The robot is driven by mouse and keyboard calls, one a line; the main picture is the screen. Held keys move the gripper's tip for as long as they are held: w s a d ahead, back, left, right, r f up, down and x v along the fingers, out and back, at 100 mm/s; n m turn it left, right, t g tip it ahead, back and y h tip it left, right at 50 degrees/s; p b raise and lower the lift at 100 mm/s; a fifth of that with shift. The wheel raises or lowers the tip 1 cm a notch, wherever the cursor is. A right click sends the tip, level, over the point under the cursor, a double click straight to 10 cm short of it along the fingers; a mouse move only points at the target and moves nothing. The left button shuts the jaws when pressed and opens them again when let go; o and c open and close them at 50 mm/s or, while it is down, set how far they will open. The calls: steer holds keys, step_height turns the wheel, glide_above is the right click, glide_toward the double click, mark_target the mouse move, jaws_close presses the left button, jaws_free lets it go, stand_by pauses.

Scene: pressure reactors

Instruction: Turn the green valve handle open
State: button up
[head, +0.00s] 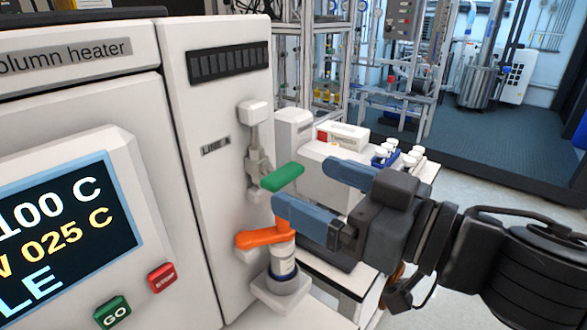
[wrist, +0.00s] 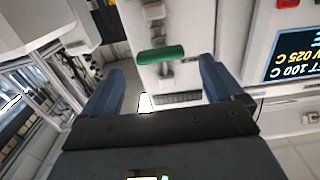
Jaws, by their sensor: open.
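The green valve handle (head: 282,177) sticks out sideways from a grey valve fitting (head: 258,165) on the front of the white column heater. It also shows in the wrist view (wrist: 160,55), lying across the picture ahead of the gap between my fingers. My gripper (head: 300,192) is open, its two blue fingers apart, just right of the green handle in the head view. In the wrist view the fingers (wrist: 162,88) stand to either side with nothing between them. I cannot tell from these frames whether a finger touches the handle.
The heater's display panel (head: 55,230) is at left. A white bench instrument (head: 345,172) and blue vial rack (head: 385,157) stand behind my gripper.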

mark_target(291, 177)
steer(key=shift+p+x, duration=0.4)
steer(key=shift+x, duration=1.65)
steer(key=c, duration=1)
